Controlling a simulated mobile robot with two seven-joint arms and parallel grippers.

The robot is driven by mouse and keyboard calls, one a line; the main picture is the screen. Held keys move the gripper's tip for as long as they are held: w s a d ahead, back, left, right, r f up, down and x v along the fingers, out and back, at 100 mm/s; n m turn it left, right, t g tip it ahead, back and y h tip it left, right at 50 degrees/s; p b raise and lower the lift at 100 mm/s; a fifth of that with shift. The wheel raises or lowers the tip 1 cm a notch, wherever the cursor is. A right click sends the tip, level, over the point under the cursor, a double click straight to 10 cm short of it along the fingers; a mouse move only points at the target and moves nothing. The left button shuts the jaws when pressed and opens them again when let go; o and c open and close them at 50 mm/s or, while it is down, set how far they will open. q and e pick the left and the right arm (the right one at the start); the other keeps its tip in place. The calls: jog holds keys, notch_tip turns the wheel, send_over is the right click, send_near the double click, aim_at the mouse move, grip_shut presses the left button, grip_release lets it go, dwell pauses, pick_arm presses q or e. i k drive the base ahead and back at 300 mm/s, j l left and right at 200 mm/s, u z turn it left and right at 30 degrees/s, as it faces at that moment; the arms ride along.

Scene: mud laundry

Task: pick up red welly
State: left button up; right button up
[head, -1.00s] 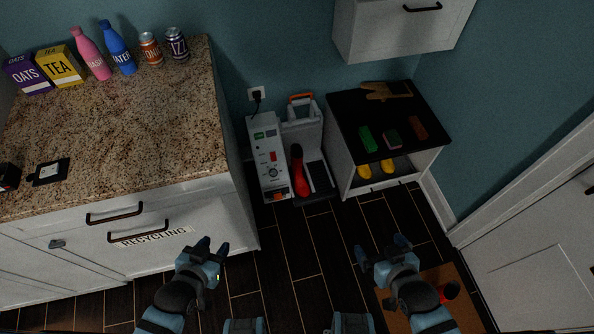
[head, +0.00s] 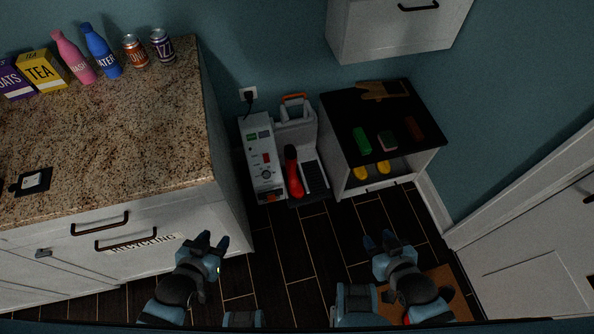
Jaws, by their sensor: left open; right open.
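A red boot-shaped thing (head: 293,172), which looks like the red welly, stands in a grey and white machine (head: 258,160) on the floor against the back wall. A small patch of red (head: 407,320) shows low at the right beside my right arm; most of it is hidden, so I cannot tell what it is. My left gripper (head: 206,241) is open and empty in front of the counter's drawers. My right gripper (head: 381,240) is open and empty over the dark floor. Both are well short of the machine and apart from the red boot shape.
A granite counter (head: 110,140) with bottles, cans and boxes fills the left. A black-topped shelf unit (head: 345,130) with yellow boots (head: 372,170) stands right of the machine. A brown mat (head: 440,280) lies low right, near a white door (head: 540,260). Dark floor (head: 300,240) before the machine is clear.

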aim_at(296, 191)
jog(key=i+l, duration=0.8)
jog(key=i, duration=0.2)
jog(key=i+l+u, duration=0.1)
jog(key=u, duration=0.3)
jog(key=i+l+u, duration=0.15)
jog(key=u, duration=0.3)
jog(key=i+l+u, duration=0.1)
jog(key=l+u, duration=0.15)
jog(key=u, duration=0.15)
